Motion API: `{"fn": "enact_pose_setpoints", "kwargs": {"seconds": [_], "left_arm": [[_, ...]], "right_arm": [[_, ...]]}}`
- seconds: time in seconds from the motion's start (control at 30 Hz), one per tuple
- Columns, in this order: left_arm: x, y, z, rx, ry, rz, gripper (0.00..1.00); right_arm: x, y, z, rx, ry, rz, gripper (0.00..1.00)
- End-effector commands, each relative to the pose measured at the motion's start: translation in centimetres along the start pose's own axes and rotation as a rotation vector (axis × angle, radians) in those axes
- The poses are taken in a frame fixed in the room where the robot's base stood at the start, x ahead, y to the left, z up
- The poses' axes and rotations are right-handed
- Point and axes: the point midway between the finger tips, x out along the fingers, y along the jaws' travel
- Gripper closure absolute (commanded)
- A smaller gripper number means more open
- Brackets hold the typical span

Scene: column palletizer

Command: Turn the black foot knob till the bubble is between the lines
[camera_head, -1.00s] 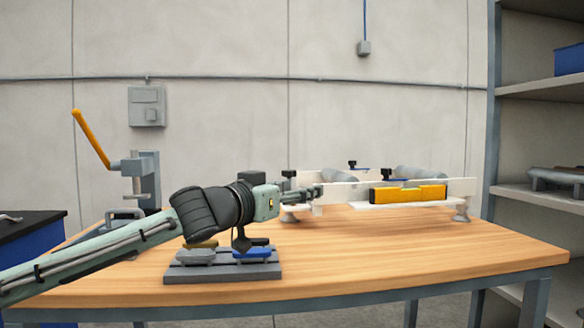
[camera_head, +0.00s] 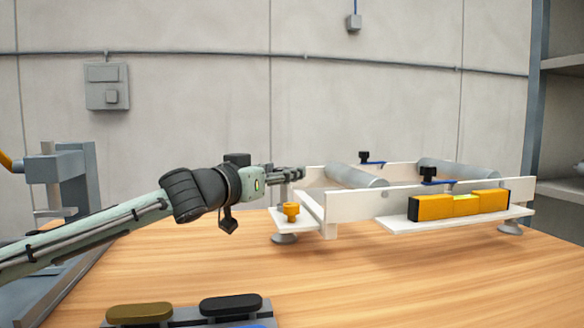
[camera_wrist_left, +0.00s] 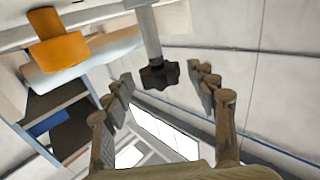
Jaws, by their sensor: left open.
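My left gripper (camera_head: 297,173) is open at the left end of the white roller frame (camera_head: 352,207). In the left wrist view a lobed black knob (camera_wrist_left: 158,75) on a grey rod shows between the spread fingers; contact cannot be told. I cannot make out this knob in the head view. An orange knob (camera_head: 291,210) sits on the frame's front-left foot, just below the gripper. A yellow spirit level (camera_head: 434,207) lies on the frame's front ledge. Its vial (camera_head: 467,205) is pale yellow-green; the bubble is too small to place. My right gripper is not in view.
Two grey rollers (camera_head: 355,176) lie across the frame. Two black-topped knobs with blue parts (camera_head: 364,157) stand by them. A rack with olive and black pieces (camera_head: 230,303) is at the front. A grey press (camera_head: 57,165) stands left. Bare wooden tabletop (camera_head: 380,270) lies before the frame.

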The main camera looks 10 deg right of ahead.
Motion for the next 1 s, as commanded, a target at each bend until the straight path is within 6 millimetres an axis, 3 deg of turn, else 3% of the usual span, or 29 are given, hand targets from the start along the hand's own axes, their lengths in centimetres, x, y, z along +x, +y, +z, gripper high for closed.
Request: {"fn": "enact_pose_setpoints", "kwargs": {"seconds": [0.1, 0.3, 0.67, 1.0], "left_arm": [[2.2, 0.1, -0.1, 0.001, 0.0, 0.001, 0.42], [4.6, 0.0, 0.0, 0.001, -0.001, -0.001, 0.42], [5.2, 0.0, 0.0, 0.0, 0.0, 0.0, 0.42], [5.2, 0.0, 0.0, 0.0, 0.0, 0.0, 0.83]], "right_arm": [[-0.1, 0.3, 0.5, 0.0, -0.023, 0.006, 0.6], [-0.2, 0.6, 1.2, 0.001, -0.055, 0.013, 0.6], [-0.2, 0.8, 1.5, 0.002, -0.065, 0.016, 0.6], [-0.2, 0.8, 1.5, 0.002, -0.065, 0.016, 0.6]]}}
